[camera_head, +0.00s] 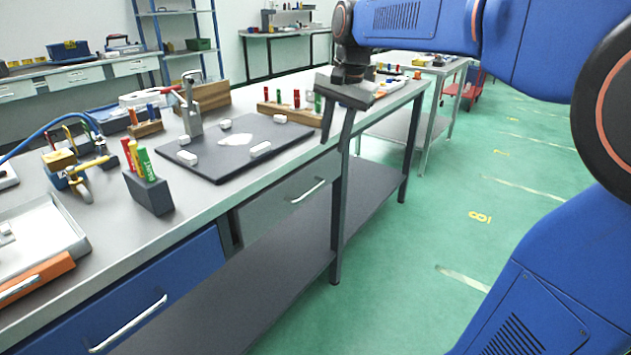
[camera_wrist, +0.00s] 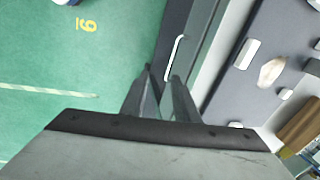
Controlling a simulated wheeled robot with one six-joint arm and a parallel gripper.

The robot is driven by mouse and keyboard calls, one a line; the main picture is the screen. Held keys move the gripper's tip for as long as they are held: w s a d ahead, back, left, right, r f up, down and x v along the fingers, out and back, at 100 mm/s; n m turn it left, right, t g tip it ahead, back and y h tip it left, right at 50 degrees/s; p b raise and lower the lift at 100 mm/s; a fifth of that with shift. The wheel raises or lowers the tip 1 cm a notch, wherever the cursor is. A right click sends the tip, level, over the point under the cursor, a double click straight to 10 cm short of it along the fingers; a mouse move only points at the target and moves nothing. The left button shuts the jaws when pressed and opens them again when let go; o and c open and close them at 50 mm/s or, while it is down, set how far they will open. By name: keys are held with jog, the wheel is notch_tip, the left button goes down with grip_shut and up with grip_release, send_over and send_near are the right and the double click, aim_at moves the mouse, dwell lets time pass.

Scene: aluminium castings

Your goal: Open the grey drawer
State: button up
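The grey drawer (camera_head: 268,212) sits under the front edge of the workbench, its front about flush with the frame, so it looks closed. Its pale bar handle (camera_head: 308,190) runs along the front. In the wrist view the drawer front (camera_wrist: 200,45) and the handle (camera_wrist: 174,60) show just beyond the fingers. My gripper (camera_head: 331,138) hangs over the bench's front edge, above and to the right of the handle in the head view. In the wrist view its two fingers (camera_wrist: 161,76) stand apart with nothing between them. They look apart from the handle.
A blue drawer (camera_head: 160,290) with its own handle is at the left. A dark board (camera_head: 232,158) with pale castings lies on the bench above the grey drawer. A bench leg (camera_head: 338,230) stands to the right. The green floor (camera_head: 400,270) in front is clear.

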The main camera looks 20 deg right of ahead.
jog(key=m, duration=0.1)
send_near(316, 189)
jog(key=x, duration=0.7)
jog(key=shift+w+a, duration=0.25)
jog(key=shift+r, duration=0.1)
grip_shut()
